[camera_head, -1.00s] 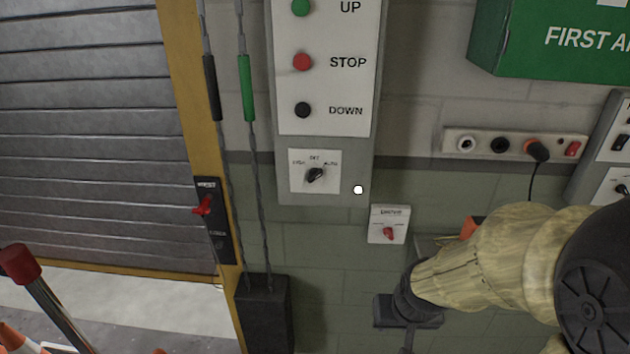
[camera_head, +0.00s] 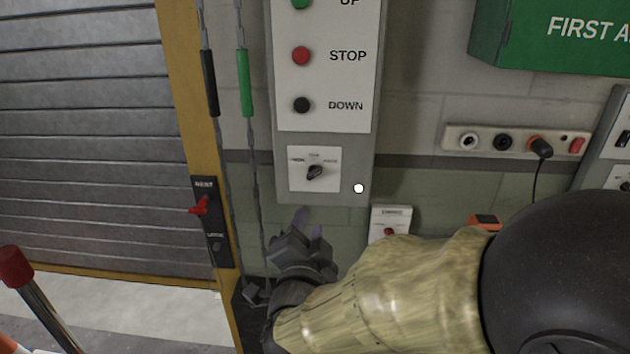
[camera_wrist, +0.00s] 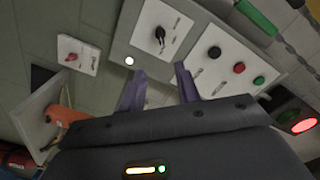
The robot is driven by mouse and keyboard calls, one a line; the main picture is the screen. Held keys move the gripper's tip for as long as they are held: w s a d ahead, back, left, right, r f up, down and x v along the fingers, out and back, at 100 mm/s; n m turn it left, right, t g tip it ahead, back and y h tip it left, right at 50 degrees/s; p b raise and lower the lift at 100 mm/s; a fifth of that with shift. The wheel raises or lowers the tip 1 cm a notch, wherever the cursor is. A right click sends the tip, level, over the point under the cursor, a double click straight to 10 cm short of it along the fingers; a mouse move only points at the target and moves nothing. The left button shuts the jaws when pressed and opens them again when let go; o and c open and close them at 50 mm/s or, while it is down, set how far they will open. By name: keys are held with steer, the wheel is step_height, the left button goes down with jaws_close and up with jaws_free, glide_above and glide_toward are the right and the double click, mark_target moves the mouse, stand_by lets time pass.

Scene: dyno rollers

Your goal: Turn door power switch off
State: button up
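A grey control panel (camera_head: 283,135) on the wall has a green, a red STOP and a black DOWN button, with a black rotary knob (camera_head: 315,172) below them. The knob also shows in the wrist view (camera_wrist: 160,33). A small white plate with a red switch (camera_head: 389,231) is right of and below the panel; my arm partly covers it in the head view. The red switch is clear in the wrist view (camera_wrist: 71,57). I cannot read which is the door power switch. My gripper (camera_head: 310,224) is open and empty, just below the panel, apart from both switches.
A black plate with a red lever (camera_head: 199,206) is on the yellow door frame beside the roller door (camera_head: 85,130). Chains hang between frame and panel. A socket strip (camera_head: 483,142) and green first aid box (camera_head: 560,40) are at right.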

mark_target(315, 175)
steer(key=shift+w+r+p, duration=0.1)
steer(key=shift+r+p, duration=0.1)
steer(key=shift+p, duration=0.25)
steer(key=w+p, duration=0.2)
steer(key=p, duration=0.4)
steer(key=shift+w+d+r+p, duration=0.1)
steer(key=shift+w+p, duration=0.05)
steer(key=shift+p, duration=0.15)
steer(key=shift+w+p, duration=0.15)
steer(key=shift+p, duration=0.7)
steer(key=w+p, duration=0.5)
steer(key=w, duration=0.8)
steer(key=shift+w+d+p, duration=0.15)
steer(key=shift+w+p, duration=0.15)
steer(key=shift+p, duration=0.05)
steer(key=shift+w+f, duration=0.25)
steer(key=shift+w, duration=0.3)
steer(key=shift+c, duration=0.4)
jaws_close()
